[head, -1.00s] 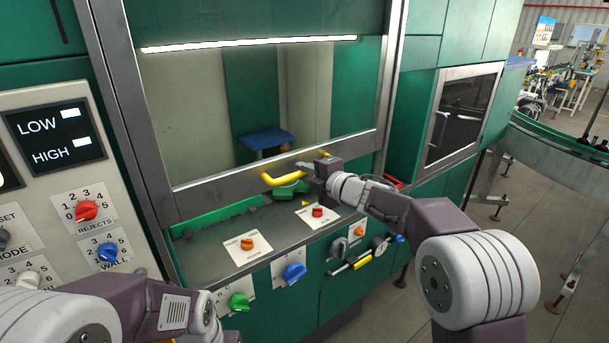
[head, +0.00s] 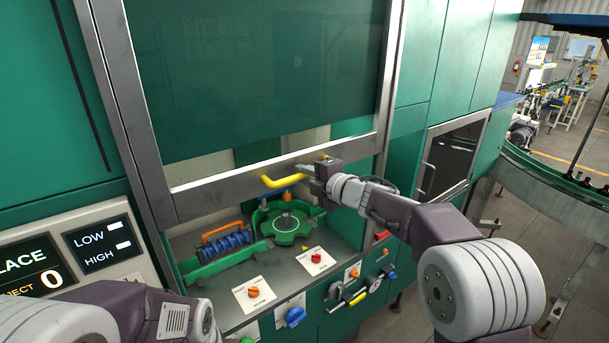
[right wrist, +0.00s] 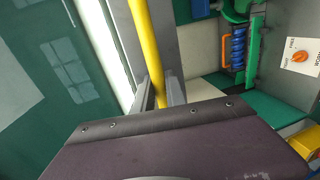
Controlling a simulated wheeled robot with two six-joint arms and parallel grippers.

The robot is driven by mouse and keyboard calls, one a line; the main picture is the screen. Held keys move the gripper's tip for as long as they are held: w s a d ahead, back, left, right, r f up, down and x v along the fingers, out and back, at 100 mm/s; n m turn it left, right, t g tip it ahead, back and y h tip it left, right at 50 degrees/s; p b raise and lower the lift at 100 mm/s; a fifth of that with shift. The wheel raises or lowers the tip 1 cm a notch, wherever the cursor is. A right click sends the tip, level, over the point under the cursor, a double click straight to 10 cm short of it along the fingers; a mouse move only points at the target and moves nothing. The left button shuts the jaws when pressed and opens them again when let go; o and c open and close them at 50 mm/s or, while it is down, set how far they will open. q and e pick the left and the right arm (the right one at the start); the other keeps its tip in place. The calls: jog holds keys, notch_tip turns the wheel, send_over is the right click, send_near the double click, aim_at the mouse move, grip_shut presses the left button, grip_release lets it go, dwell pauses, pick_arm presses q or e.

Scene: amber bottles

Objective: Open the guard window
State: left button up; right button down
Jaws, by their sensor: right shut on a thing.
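The guard window (head: 262,85) is a large clear pane in a grey metal frame on the green machine. Its bottom rail (head: 225,197) stands raised above the machine's deck, with an open gap below. A yellow handle (head: 272,181) is fixed to the rail. My right gripper (head: 314,170) is at the right part of the handle, and in the right wrist view the yellow bar (right wrist: 146,50) runs between its fingers (right wrist: 160,92), which are shut on it. My left arm shows at the lower left; its gripper fingers are out of the picture.
Inside the gap are a green star wheel (head: 291,224), a blue screw (head: 226,245) and an orange guard (head: 222,229). Knobs on the deck's front include an orange one (head: 253,292) and a blue one (head: 295,316). A conveyor (head: 560,185) stands at the right.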

jog(key=shift+r, duration=0.1)
jog(key=c, duration=1.4)
grip_release()
jog(key=shift+o, duration=0.2)
jog(key=shift+s+d, duration=0.15)
jog(key=b+v, duration=0.3)
jog(key=v, duration=0.5)
jog(key=shift+s+d, duration=0.2)
jog(key=shift+s, duration=0.1)
jog(key=shift+w, duration=0.1)
